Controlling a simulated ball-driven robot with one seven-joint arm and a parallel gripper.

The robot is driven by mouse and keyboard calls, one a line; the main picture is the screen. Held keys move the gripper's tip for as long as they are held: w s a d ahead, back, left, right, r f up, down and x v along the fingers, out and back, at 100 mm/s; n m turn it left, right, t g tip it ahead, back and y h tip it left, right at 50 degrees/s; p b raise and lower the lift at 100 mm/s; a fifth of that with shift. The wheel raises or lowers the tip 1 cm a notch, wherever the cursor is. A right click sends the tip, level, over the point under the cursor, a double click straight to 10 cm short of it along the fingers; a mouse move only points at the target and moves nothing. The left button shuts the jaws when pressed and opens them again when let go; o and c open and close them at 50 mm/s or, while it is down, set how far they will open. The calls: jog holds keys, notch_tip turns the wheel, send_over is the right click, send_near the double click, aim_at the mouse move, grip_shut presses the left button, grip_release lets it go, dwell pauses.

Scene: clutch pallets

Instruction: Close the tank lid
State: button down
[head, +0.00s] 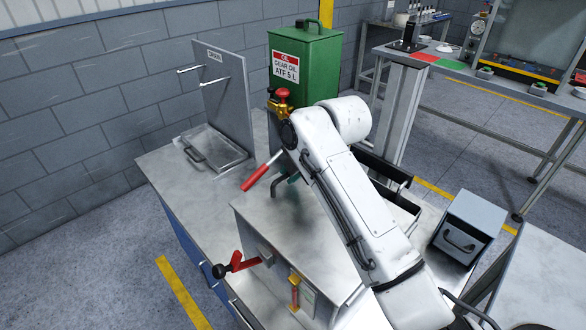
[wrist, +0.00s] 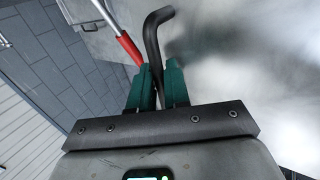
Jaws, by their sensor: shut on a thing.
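My gripper (head: 284,180) is low over the bench, behind the flat top of a grey metal box (head: 265,212), partly hidden by my arm. In the wrist view its green fingers (wrist: 160,85) are shut on a dark bent rod (wrist: 152,42), whose hooked end sticks out beyond the fingertips. What the rod is fixed to is hidden. A red-handled lever (head: 256,176) lies just left of the fingers; it also shows in the wrist view (wrist: 129,47). A grey panel (head: 228,108) with two bar handles stands upright at the back left. I cannot tell which part is the tank lid.
A green gear oil can (head: 307,58) with a brass and red valve (head: 281,100) stands behind my arm. A shallow metal tray (head: 217,150) lies before the panel. A grey handled box (head: 468,228) stands right.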

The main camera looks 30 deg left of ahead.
jog(key=shift+f, duration=0.4)
jog(key=c, duration=1.3)
grip_release()
jog(key=shift+a+f, duration=0.15)
jog(key=shift+a, duration=0.05)
jog(key=shift+c, duration=0.2)
jog(key=shift+f, duration=0.1)
jog(key=shift+s+f, duration=0.1)
jog(key=shift+d, duration=0.1)
jog(key=v, duration=0.5)
jog(key=b+v, duration=0.1)
jog(key=v, duration=0.5)
jog(key=shift+r, duration=0.45)
jog(key=shift+r, duration=0.1)
